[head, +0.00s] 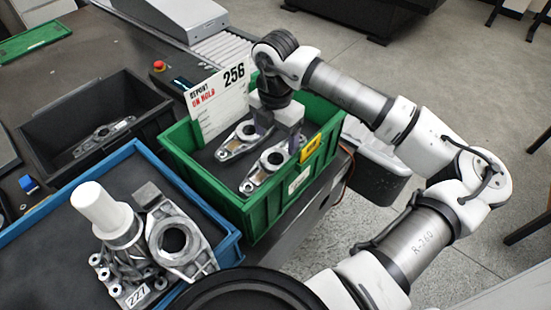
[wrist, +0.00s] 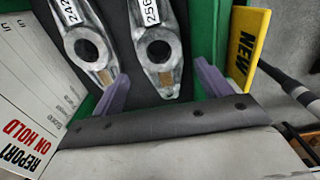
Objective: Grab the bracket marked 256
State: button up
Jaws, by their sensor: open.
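The bracket marked 256 (wrist: 158,75) is a grey metal part with a round bore, lying in the green crate. In the head view it appears to be the bracket nearer the yellow tag (head: 262,178). My gripper (wrist: 162,74) is open and empty above the crate. Its purple fingers show on either side of this bracket's narrow end in the wrist view; I cannot tell the height gap. In the head view my gripper (head: 279,140) points down into the crate and hides part of the brackets.
A similar bracket (wrist: 86,66) lies alongside to the left, its label partly cut off, close to the left finger. A card (head: 217,100) reading "REPORT ON HOLD 256" stands at the green crate (head: 240,215). A blue tray (head: 60,213) and a black bin (head: 48,128) hold other parts.

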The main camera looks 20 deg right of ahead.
aim_at(276, 156)
notch_tip(276, 156, down, 8)
jog(key=shift+f+p, duration=0.1)
jog(key=shift+p, duration=0.7)
jog(key=shift+w, duration=0.1)
jog(key=c, duration=1.1)
